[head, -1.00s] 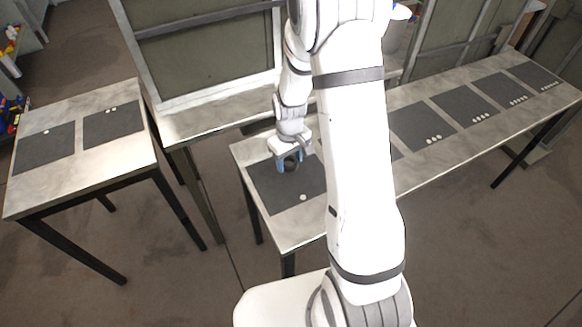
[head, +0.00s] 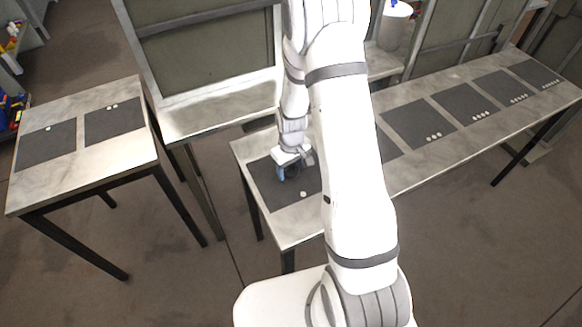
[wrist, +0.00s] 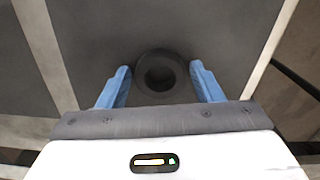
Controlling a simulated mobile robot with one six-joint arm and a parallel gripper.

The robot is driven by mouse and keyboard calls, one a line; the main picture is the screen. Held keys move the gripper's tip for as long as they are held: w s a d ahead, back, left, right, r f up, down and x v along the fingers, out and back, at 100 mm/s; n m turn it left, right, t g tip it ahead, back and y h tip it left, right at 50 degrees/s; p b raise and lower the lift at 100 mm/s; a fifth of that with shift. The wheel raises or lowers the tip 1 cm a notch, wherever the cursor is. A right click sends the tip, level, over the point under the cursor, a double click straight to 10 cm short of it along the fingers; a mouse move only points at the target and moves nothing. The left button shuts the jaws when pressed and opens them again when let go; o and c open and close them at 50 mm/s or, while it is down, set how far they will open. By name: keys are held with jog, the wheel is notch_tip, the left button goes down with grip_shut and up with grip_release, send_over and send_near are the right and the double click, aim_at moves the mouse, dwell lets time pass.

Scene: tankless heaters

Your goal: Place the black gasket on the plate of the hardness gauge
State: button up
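The black gasket (wrist: 161,76) is a thick dark ring on a dark mat, seen from above in the wrist view. My gripper (wrist: 163,78) is open, with one blue finger on each side of the ring and a small gap on both sides. In the head view my gripper (head: 287,174) is low over the near left mat of the long table, and the gasket (head: 294,170) is partly hidden by it. I cannot make out the hardness gauge or its plate in either view.
The long table (head: 285,232) carries several dark mats with white dots; my arm hides part of it. A smaller table (head: 85,170) at left has two bare-looking dark mats. A white cylindrical container (head: 396,30) stands behind. Framed panels (head: 205,50) rise behind the tables.

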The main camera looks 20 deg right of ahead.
jog(key=shift+o, duration=1)
jog(key=shift+r, duration=0.15)
